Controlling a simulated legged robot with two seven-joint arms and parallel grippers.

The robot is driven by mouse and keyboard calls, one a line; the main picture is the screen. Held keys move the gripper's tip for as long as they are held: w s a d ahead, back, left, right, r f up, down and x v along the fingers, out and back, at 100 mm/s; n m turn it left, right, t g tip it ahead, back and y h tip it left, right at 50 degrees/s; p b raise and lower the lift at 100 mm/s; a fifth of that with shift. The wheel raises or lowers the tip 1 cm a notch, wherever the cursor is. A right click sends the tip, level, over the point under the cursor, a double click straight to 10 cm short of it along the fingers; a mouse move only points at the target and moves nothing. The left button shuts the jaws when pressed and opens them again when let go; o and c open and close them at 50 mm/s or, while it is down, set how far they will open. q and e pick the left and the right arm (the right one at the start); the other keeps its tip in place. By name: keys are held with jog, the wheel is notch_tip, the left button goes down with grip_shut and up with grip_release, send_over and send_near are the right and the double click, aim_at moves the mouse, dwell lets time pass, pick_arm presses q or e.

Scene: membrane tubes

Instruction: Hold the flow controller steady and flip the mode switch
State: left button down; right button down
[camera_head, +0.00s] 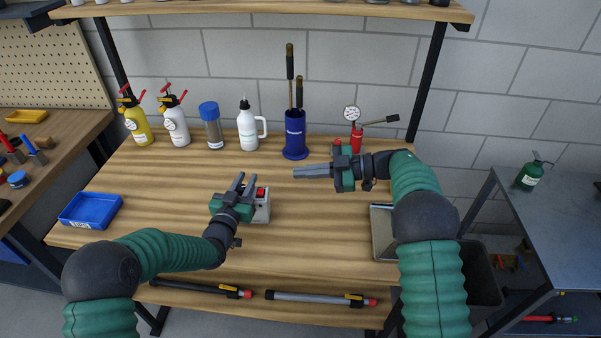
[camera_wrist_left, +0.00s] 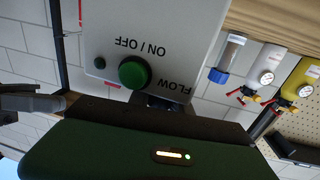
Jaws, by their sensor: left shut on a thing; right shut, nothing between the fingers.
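The flow controller (camera_head: 262,214) is a small light-grey box with a red part (camera_head: 261,192) on top, near the middle of the wooden table. My left gripper (camera_head: 243,185) is shut on it from its left side. In the left wrist view the controller (camera_wrist_left: 185,45) fills the top middle, its "ON / OFF" and "FLOW" lettering upside down, with a green round button (camera_wrist_left: 134,72). Whether it rests on the table or is slightly raised, I cannot tell. My right gripper (camera_head: 312,171) is shut and empty, pointing left, above and right of the controller, apart from it. Which part is the mode switch is unclear.
A blue tray (camera_head: 91,210) lies at the table's left. Yellow and white spray bottles, a blue-capped jar (camera_head: 211,125), a white bottle (camera_head: 248,126), a blue tool holder (camera_head: 295,135) and a red gauge pump (camera_head: 356,138) line the back. The front middle is clear.

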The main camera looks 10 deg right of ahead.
pick_arm(q)
jog(key=c, duration=1.1)
grip_release()
